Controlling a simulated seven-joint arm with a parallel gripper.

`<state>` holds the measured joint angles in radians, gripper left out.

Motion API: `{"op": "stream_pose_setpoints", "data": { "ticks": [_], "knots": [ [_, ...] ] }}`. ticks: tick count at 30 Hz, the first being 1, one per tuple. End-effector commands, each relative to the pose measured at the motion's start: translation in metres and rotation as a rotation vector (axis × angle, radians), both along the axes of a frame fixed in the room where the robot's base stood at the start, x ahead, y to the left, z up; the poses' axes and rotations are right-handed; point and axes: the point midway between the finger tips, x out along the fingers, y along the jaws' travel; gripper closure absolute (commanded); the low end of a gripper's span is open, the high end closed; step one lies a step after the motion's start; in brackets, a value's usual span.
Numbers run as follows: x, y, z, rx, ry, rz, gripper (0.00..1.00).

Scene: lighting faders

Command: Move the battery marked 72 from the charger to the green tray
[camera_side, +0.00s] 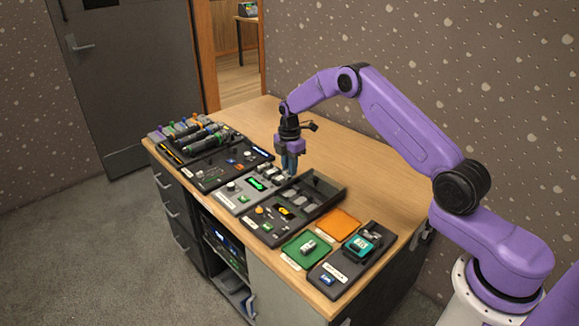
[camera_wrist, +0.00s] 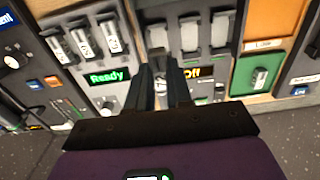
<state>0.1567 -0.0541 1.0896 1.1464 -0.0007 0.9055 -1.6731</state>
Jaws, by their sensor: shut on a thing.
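My gripper (camera_side: 290,170) points down over the back of the panel between two chargers.
An orange tray (camera_side: 338,224) lies behind the green one. A dark device with a teal top (camera_side: 363,243) stands to their right. Dark control panels (camera_side: 230,167) and a rack of tools (camera_side: 195,140) fill the left. The wooden tabletop (camera_side: 330,165) behind is clear.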

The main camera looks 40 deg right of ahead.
Motion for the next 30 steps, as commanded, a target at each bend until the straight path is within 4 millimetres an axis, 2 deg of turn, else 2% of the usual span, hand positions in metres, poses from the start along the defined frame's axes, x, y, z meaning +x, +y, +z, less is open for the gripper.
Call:
{"op": "stream_pose_setpoints", "data": {
  "ticks": [24,30],
  "knots": [
    [0.0,0.0,0.038,0.0,-0.002,0.0,1.0],
    [0.0,0.0,0.04,0.0,0.001,0.0,1.0]
  ]
}}
